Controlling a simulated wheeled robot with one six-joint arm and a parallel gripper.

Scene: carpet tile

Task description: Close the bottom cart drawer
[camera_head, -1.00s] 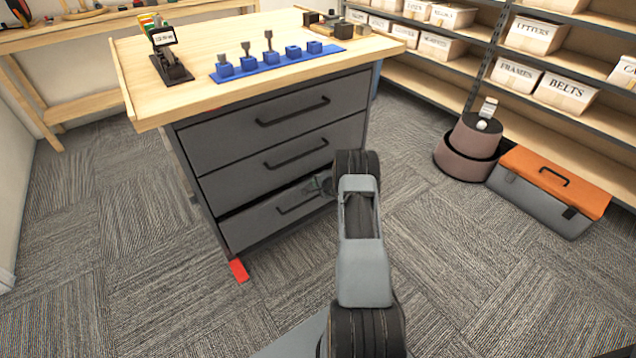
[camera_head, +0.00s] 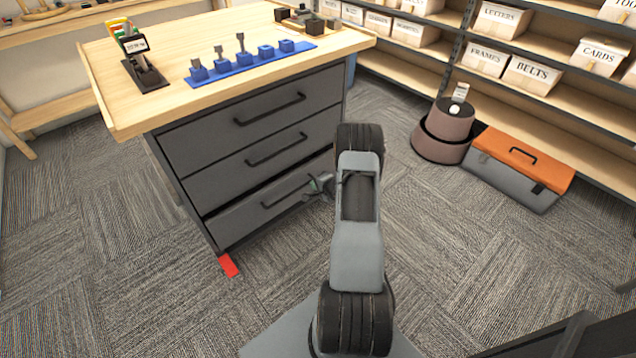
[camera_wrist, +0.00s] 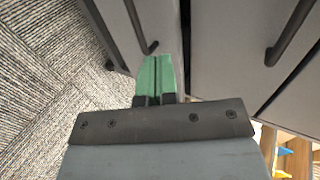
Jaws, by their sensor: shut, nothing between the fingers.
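The cart's grey bottom drawer (camera_head: 240,222) stands slightly out, with a dark gap along its top edge. Its black bar handle (camera_head: 283,193) faces me. In the wrist view the drawer front (camera_wrist: 118,20) shows with its handle (camera_wrist: 137,30), beside the dark gap. My gripper (camera_head: 318,187) is near the right end of this handle. In the wrist view its green fingers (camera_wrist: 158,62) are together and empty, pointing at the drawer front by the handle's end. I cannot tell whether they touch it. My arm hides the drawer's right end.
The two drawers above, middle (camera_head: 250,165) and top (camera_head: 240,125), look shut. A red piece (camera_head: 229,265) lies on the floor at the cart's corner. An orange-lidded toolbox (camera_head: 520,165) and a round brown bin (camera_head: 445,135) stand at the right. Carpet in front is clear.

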